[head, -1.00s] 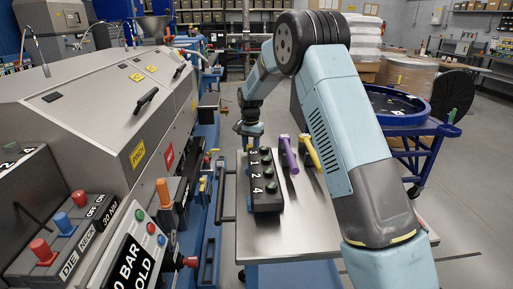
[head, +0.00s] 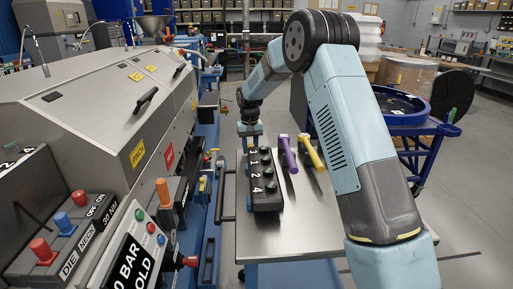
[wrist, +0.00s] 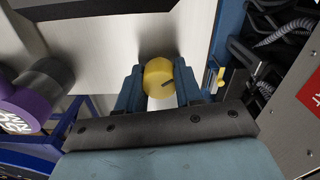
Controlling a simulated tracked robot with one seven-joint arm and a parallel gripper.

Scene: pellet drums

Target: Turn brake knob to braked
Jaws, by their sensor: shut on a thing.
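The yellow round knob (wrist: 155,72) sits between the two blue fingers of my gripper (wrist: 159,88) in the wrist view. The fingers are shut on its sides. In the head view my gripper (head: 250,133) is at the far left end of the metal bench, beyond the black button box. I cannot make out the knob there.
The black button box (head: 265,190), a purple-handled tool (head: 288,155) and a yellow-handled tool (head: 310,153) are on the bench (head: 300,235). The grey machine (head: 110,95) stands left. A purple object (wrist: 30,102) is left of my gripper in the wrist view.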

